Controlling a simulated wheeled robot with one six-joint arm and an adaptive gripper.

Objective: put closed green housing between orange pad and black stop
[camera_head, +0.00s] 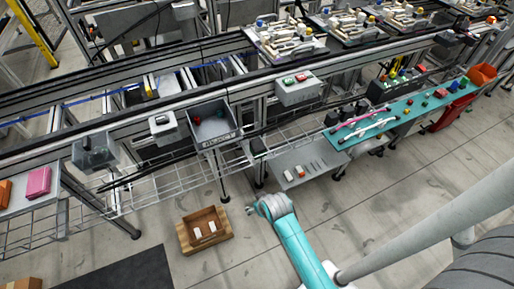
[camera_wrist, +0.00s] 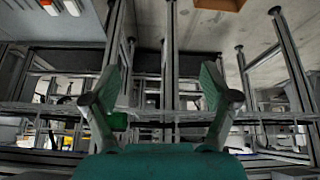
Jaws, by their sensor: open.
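My gripper (camera_head: 254,208) is above the floor between the cardboard box and the grey tray, empty. In the wrist view its two fingers (camera_wrist: 160,88) are spread wide with nothing between them. A small green object (camera_wrist: 118,121) shows behind the left finger; I cannot tell whether it is the housing. Small green pieces (camera_head: 463,81) sit at the right end of the teal shelf (camera_head: 345,139), too small to tell if one is a closed housing. I cannot clearly make out the orange pad or the black stop.
A cardboard box (camera_head: 185,240) with white pieces stands on the floor. A grey tray (camera_head: 322,160) with small parts is right of my gripper. A grey bin (camera_head: 228,138) hangs on the conveyor frame. Pallet fixtures (camera_head: 285,38) stand along the back. An orange bin (camera_head: 482,75) is far right.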

